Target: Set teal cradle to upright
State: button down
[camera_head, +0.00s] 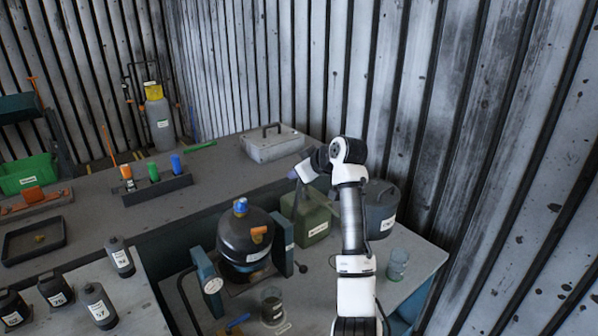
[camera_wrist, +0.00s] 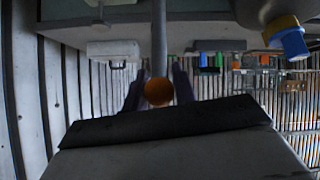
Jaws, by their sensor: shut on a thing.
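The teal cradle (camera_head: 207,283) stands on the near bench, with teal side posts on either side of a dark round vessel (camera_head: 243,238). The vessel has a blue cap (camera_head: 240,207) on top, pointing roughly up, and an orange part on its front. The blue cap (camera_wrist: 289,42) also shows in the wrist view at the upper right. My gripper (camera_head: 295,174) is above and right of the vessel. In the wrist view my gripper (camera_wrist: 158,84) is shut around an orange knob (camera_wrist: 159,92) at the end of a grey rod (camera_wrist: 159,45). The head view does not clearly show this knob.
A glass (camera_head: 397,265) is at the right and a jar (camera_head: 272,306) in front. Several dark bottles (camera_head: 98,306) stand left. A grey case (camera_head: 272,146) sits behind.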

jog(key=shift+w+a+f+g+h+p, duration=0.1)
jog(key=shift+w+a+g+h+p, duration=0.2)
jog(key=shift+w+a+g, duration=0.35)
jog(key=shift+w+a+f+g+h+p, duration=0.15)
jog(key=shift+w+a+g+h, duration=0.25)
jog(key=shift+w, duration=0.45)
jog(key=shift+w+a+g+h+p, duration=0.25)
jog(key=shift+w+a+g, duration=0.1)
jog(key=shift+w+a, duration=0.35)
jog(key=shift+f, duration=0.1)
jog(key=c, duration=1.2)
grip_release()
jog(key=shift+w, duration=0.15)
jog(key=shift+o, duration=0.2)
jog(key=shift+r, duration=0.2)
jog(key=shift+d+r, duration=0.1)
jog(key=shift+r, duration=0.05)
jog(key=b+v, duration=0.4)
jog(key=v, duration=0.9)
jog(key=shift+s+d+r, duration=0.1)
jog(key=shift+s+r, duration=0.05)
jog(key=shift+s, duration=0.1)
